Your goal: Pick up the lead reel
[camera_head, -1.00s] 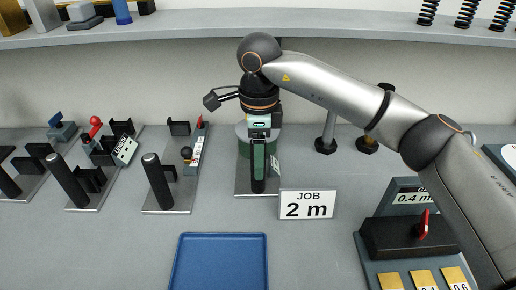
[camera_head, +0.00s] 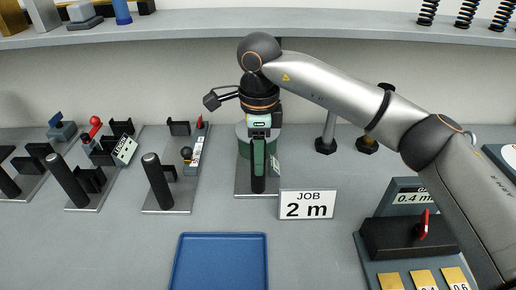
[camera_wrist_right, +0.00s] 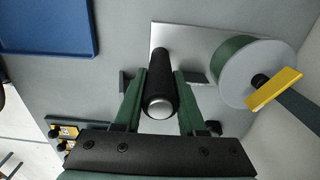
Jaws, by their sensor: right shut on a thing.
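The lead reel (camera_head: 243,143) is a green drum with pale flanges on a grey metal plate with an upright black handle. It stands at the middle back of the bench, partly hidden by my right gripper (camera_head: 258,190). In the right wrist view the reel's pale flange (camera_wrist_right: 248,88) shows at the right, with a yellow piece in front of it. My right gripper (camera_wrist_right: 160,78) has its two green fingers on either side of the black handle (camera_wrist_right: 160,92) and is shut on it. The plate appears to rest on the bench. My left gripper is not in view.
A white "JOB 2 m" card (camera_head: 307,205) stands just right of the plate. A blue tray (camera_head: 220,236) lies in front. Other handled plates (camera_head: 170,205) stand to the left. A dark box with a red lever (camera_head: 400,238) is at the front right. A shelf (camera_head: 330,30) runs along the back.

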